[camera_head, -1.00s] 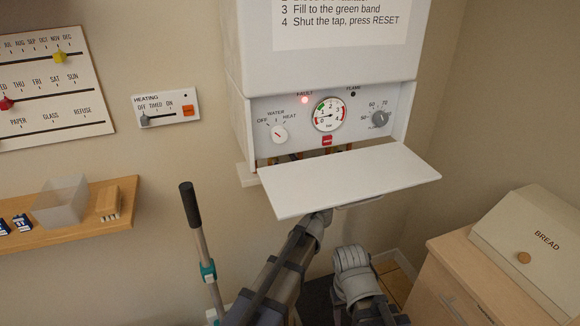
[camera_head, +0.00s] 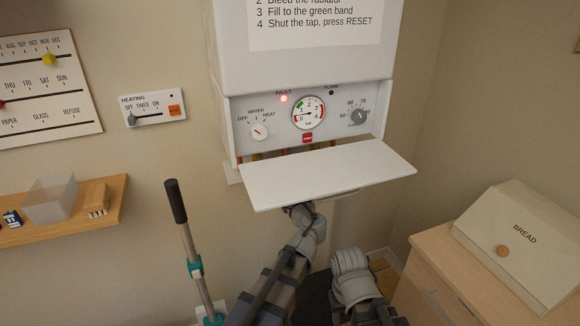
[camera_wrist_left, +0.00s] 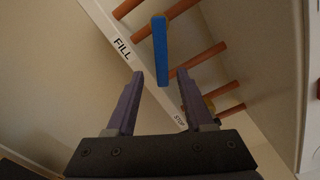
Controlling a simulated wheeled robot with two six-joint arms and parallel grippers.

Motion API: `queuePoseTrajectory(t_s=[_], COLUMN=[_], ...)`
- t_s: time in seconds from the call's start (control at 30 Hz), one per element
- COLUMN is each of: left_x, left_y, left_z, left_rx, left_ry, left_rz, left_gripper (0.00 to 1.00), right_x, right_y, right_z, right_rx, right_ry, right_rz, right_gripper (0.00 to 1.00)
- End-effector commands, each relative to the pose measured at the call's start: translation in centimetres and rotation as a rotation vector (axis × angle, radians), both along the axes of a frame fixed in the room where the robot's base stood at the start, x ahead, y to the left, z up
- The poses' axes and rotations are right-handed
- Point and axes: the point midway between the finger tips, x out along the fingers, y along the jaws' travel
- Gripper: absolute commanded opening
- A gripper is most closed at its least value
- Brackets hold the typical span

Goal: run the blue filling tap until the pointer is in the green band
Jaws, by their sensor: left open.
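The blue filling tap lever (camera_wrist_left: 160,50) hangs from the pipework in the left wrist view, beside the FILL label (camera_wrist_left: 122,48). My left gripper (camera_wrist_left: 161,82) is open and empty, with the lever's lower end ahead of and between its fingertips; I see no contact. In the head view the tap and that gripper are hidden under the boiler's lowered white flap (camera_head: 330,176). The pressure gauge (camera_head: 309,113) has a green band at its upper left; its small pointer appears to point left, just below the green. My right arm shows, but its gripper does not.
The red fault lamp (camera_head: 283,98) is lit, and a red button (camera_head: 307,138) sits below the gauge. Copper pipes (camera_wrist_left: 200,58) cross near the tap, by a STOP label (camera_wrist_left: 180,122). A shelf (camera_head: 110,205) is left; a cabinet with a bread bin (camera_head: 515,235) stands right.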

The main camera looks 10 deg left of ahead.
Motion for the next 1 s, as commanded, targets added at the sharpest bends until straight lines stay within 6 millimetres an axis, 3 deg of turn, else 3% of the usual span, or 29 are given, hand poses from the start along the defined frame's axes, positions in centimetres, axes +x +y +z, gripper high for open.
queuePoseTrajectory(t_s=[0.17, 0.33, 0.5, 0.6, 0.8, 1.0], left_x=[-2.6, -8.5, -16.0, -20.2, -26.2, -28.1], left_y=[1.2, 1.4, -1.7, -4.3, -8.5, -9.9], left_z=[-2.2, -7.9, -13.4, -15.3, -16.5, -16.6], left_rx=[-0.225, -0.645, -1.012, -1.166, -1.332, -1.375], left_ry=[0.025, 0.123, 0.293, 0.409, 0.595, 0.662], left_rz=[0.099, 0.323, 0.579, 0.718, 0.906, 0.966], left_gripper=[0.53, 0.53, 0.53, 0.53, 0.53, 0.53], right_x=[0.0, 0.0, 0.0, 0.0, 0.0, 0.0], right_y=[0.0, 0.0, 0.0, 0.0, 0.0, 0.0], right_z=[1.0, 2.4, 3.7, 4.3, 5.0, 5.1], right_rx=[0.000, 0.000, 0.000, 0.000, 0.000, 0.000], right_ry=[0.000, 0.000, 0.000, 0.000, 0.000, 0.000], right_rz=[0.000, 0.000, 0.000, 0.000, 0.000, 0.000], right_gripper=[0.53, 0.53, 0.53, 0.53, 0.53, 0.53])
